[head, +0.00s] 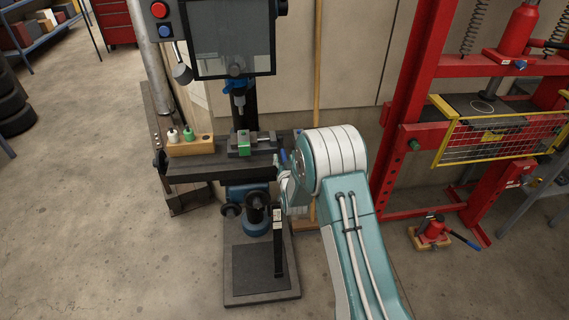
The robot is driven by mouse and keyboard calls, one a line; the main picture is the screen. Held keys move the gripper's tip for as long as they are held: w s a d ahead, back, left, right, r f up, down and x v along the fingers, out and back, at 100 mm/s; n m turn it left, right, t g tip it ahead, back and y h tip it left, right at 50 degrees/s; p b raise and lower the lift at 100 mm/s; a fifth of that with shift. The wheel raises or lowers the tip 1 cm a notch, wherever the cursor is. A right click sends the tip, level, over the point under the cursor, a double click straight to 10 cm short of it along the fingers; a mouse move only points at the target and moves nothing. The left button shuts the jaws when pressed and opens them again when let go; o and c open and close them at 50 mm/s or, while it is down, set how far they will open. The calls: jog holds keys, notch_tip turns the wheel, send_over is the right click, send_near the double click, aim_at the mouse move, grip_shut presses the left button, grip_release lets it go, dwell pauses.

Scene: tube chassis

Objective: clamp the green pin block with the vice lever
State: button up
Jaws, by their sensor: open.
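The green pin block (243,142) sits in the dark vice (266,141) on the drill press table (208,165). It stands between the vice jaws; I cannot tell how tightly. A small blue piece (284,156) at the vice's right end may be the grip of the vice lever; the rest of the lever is hidden or too small to tell. My gripper (284,178) is just right of the vice, mostly hidden by my own arm. It is open, and I see nothing held in it. Whether it touches the lever cannot be told.
A wooden holder (191,148) with a white and a green pin stands left of the vice. The drill head with its guard (232,45) hangs above. A red press frame (398,120) stands at the right.

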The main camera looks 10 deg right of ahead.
jog(key=s, duration=1.1)
jog(key=shift+s+r, duration=0.35)
jog(key=shift+s, duration=0.05)
jog(key=s+d+r+n+g, duration=0.1)
jog(key=s+r+g, duration=0.25)
jog(key=r, duration=0.45)
jog(key=s+d+r+g, duration=0.1)
jog(key=s+r+g, duration=0.1)
jog(key=s+r, duration=0.45)
jog(key=s+d+r+g, duration=0.1)
jog(key=s+r+g, duration=0.2)
jog(key=s, duration=0.8)
jog(key=s+d+r+n+g, duration=0.1)
jog(key=s+d+r+g, duration=0.1)
jog(key=s, duration=1)
notch_tip(320, 180, up, 3)
jog(key=shift+f+g, duration=0.1)
jog(key=shift+g, duration=0.45)
